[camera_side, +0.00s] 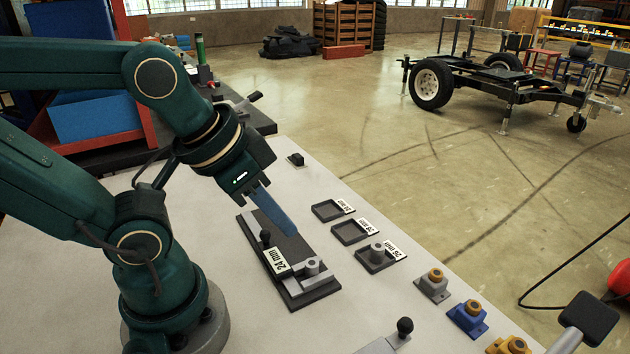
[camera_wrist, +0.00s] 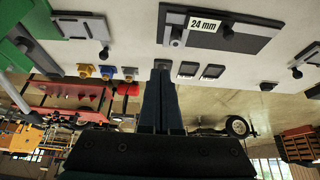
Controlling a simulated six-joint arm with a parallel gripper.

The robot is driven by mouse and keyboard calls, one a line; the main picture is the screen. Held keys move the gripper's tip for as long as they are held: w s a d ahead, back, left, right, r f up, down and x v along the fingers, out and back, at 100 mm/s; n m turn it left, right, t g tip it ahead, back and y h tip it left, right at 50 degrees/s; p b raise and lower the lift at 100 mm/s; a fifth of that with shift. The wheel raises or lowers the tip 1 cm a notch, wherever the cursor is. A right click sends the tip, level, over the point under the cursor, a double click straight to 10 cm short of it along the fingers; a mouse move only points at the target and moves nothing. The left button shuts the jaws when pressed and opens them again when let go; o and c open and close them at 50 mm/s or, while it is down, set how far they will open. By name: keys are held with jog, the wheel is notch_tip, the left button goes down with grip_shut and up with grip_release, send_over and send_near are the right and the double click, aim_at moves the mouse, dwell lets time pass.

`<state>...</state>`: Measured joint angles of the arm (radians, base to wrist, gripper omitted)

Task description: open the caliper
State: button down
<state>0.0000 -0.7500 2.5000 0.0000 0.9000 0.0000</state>
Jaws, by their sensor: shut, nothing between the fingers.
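The caliper is a dark flat plate (camera_side: 318,292) on the white bench, with a white "24 mm" label (camera_side: 275,262), a black knob (camera_side: 265,238) near its left side and grey jaws around a small grey ring-shaped part (camera_side: 313,264) at its near end. It also shows in the wrist view at the top (camera_wrist: 245,40), with its label. My gripper (camera_side: 290,232) has long blue fingers, shut and empty. In the side view they slant across the plate; the height above it is unclear. In the wrist view the fingers (camera_wrist: 161,72) appear apart from the plate.
Right of the caliper are several small dark trays (camera_side: 327,210), one holding a grey part (camera_side: 376,252). Grey, blue and yellow blocks (camera_side: 467,316) stand at the near right. A small black block (camera_side: 296,159) sits at the far edge. Bench between is clear.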

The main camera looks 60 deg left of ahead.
dwell(0.4)
jog(key=c, duration=0.7)
grip_release()
jog(key=shift+c, duration=0.2)
jog(key=n+g, duration=0.5)
jog(key=n, duration=1.3)
send_over(265, 231)
jog(key=f, duration=0.5)
jog(key=shift+w+d+f, duration=0.15)
jog(key=shift+d+f, duration=0.1)
jog(key=shift+f, duration=0.05)
jog(key=shift+s+a+f+g, duration=0.25)
jog(key=shift+f+g, duration=0.05)
jog(key=shift+f, duration=2.45)
grip_shut()
